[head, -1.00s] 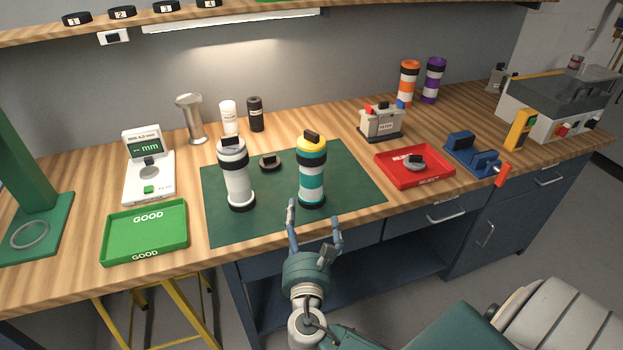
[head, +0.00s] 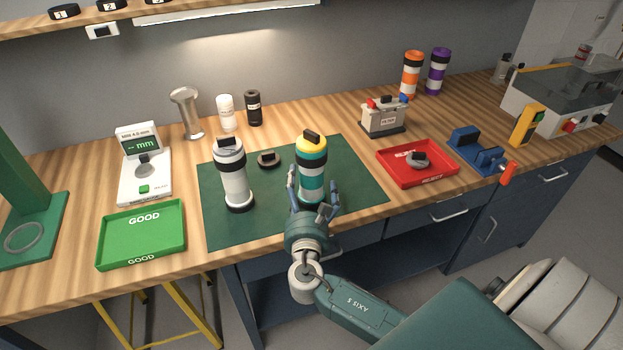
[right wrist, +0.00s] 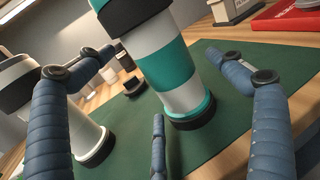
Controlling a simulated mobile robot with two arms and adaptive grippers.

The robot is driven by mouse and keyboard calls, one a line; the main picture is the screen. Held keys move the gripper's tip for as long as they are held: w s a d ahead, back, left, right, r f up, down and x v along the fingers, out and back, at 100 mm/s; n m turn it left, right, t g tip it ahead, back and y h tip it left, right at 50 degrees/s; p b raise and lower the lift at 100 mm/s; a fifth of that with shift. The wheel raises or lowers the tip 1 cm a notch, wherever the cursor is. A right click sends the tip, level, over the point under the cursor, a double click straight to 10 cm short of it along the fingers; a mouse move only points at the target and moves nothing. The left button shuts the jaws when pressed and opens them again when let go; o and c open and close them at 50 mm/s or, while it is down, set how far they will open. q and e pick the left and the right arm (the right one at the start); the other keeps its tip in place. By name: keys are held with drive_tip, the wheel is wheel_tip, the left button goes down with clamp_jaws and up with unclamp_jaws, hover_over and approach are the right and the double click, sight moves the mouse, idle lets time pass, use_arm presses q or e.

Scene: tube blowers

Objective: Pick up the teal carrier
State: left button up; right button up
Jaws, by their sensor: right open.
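The teal carrier (head: 313,172) stands upright on the green mat (head: 350,185). It has teal and white bands, a yellow top and a black cap. My right gripper (head: 313,205) is open at the near side of the carrier, with its fingers spread to either side of the lower body. In the right wrist view the carrier (right wrist: 163,65) stands between and beyond the open fingers. Contact cannot be told. My left gripper is not in view.
A white carrier (head: 233,178) stands left of the teal one on the mat, close to my fingers in the right wrist view. A small dark disc (head: 268,158) lies between them. A green tray (head: 143,235) is left, a red tray (head: 400,174) right.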

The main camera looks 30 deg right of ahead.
sight(306, 184)
drive_tip(key=x, duration=0.2)
drive_tip(key=shift+w+d+r+p, duration=0.1)
drive_tip(key=shift+w+d+p, duration=0.05)
drive_tip(key=shift+w+p, duration=0.2)
drive_tip(key=shift+w+d, duration=0.2)
drive_tip(key=shift+w, duration=0.15)
drive_tip(key=shift+d, duration=0.1)
drive_tip(key=c, duration=1.2)
drive_tip(key=shift+c, duration=1.3)
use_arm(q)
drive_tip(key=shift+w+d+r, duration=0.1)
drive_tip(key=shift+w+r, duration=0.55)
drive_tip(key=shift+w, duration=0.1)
use_arm(e)
drive_tip(key=shift+w, duration=0.1)
